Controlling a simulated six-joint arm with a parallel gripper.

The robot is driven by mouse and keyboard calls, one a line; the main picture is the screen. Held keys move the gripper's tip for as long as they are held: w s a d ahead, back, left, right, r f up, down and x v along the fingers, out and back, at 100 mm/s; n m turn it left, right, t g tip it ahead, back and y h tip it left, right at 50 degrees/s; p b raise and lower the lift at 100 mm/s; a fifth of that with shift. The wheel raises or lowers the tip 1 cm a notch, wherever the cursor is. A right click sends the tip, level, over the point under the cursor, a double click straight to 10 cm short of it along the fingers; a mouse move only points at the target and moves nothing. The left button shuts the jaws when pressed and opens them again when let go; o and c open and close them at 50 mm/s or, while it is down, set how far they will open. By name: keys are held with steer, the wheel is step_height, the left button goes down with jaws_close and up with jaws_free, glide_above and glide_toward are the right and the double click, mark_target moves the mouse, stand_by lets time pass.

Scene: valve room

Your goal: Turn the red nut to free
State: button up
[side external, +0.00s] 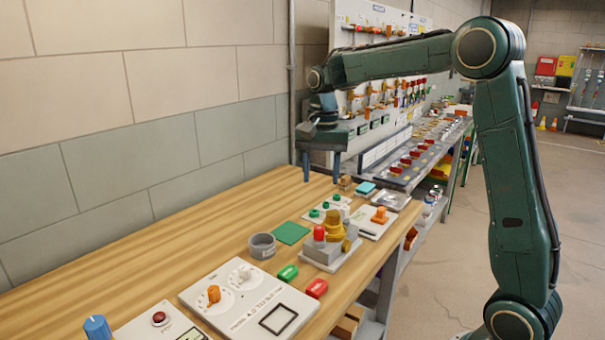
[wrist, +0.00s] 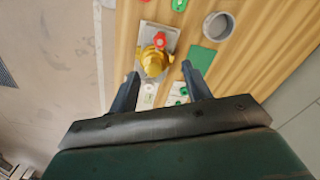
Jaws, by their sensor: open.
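The red nut (side external: 319,233) appears as a small red piece beside a brass-yellow valve body (side external: 335,228) on a grey block base (side external: 322,252). In the wrist view, the red nut (wrist: 159,40) shows above the yellow body (wrist: 152,63). The nut's exact angle is too small to tell. My gripper (side external: 321,176) is open and empty, fingers pointing down over the bench, behind and above the valve in the side view. In the wrist view, my gripper's fingertips (wrist: 160,72) lie apart, with the yellow body showing between them. They touch nothing that I can see.
A grey ring cup (side external: 262,246), a green square (side external: 291,233), a green piece (side external: 288,273) and a red piece (side external: 317,288) lie near the valve. A white dial panel (side external: 248,302) stands in front. White plates with green and orange knobs sit behind. The bench's left side is clear.

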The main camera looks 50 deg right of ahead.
mark_target(319, 228)
steer(key=shift+f, duration=0.1)
step_height(319, 228, down, 14)
steer(key=shift+r, duration=0.2)
stand_by(0.7)
steer(key=c, duration=1)
